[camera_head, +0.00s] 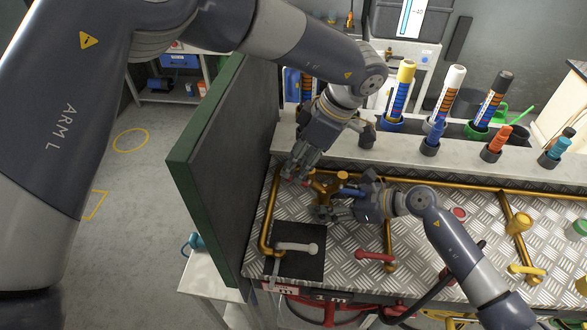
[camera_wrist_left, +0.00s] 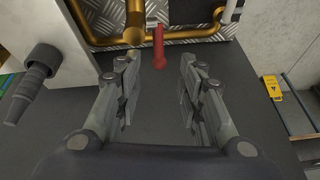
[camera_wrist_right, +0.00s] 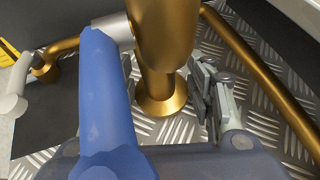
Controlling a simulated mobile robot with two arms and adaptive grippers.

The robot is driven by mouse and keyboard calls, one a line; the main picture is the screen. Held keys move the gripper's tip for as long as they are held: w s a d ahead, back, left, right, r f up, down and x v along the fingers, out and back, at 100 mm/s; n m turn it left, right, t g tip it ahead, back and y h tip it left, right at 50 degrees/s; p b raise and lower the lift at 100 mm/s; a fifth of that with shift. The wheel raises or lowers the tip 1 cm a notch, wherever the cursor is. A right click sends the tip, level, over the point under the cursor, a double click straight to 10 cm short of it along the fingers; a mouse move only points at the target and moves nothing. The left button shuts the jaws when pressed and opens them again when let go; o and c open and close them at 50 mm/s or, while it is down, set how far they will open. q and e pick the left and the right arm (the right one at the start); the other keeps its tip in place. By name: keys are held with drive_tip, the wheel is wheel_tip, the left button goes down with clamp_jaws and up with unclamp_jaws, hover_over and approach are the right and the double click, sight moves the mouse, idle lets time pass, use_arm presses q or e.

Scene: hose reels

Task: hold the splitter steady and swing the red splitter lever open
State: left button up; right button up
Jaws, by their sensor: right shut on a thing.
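The brass splitter (camera_head: 328,181) stands on the diamond-plate bench top, with a blue lever (camera_head: 351,191) on its right side. My right gripper (camera_head: 328,212) is shut on the splitter's lower body. The right wrist view shows the brass body (camera_wrist_right: 163,35) between its fingers, the blue lever (camera_wrist_right: 106,105) hiding much of the left one. The red splitter lever (camera_wrist_left: 158,46) points toward my left gripper (camera_wrist_left: 158,90) in the left wrist view. That gripper is open and empty, the lever's end just ahead between its fingertips, with no contact seen. In the head view the red lever is mostly hidden.
Brass pipes (camera_head: 265,222) run along the bench. A white-handled valve (camera_head: 296,247) and another red lever (camera_head: 375,256) sit nearer the front. A green-edged panel (camera_head: 222,165) stands left of the bench. A ledge (camera_head: 460,150) with several coloured nozzles is behind.

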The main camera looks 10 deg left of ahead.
use_arm(q)
drive_tip(key=v, duration=0.8)
drive_tip(key=shift+r, duration=0.25)
drive_tip(key=shift+d, duration=0.1)
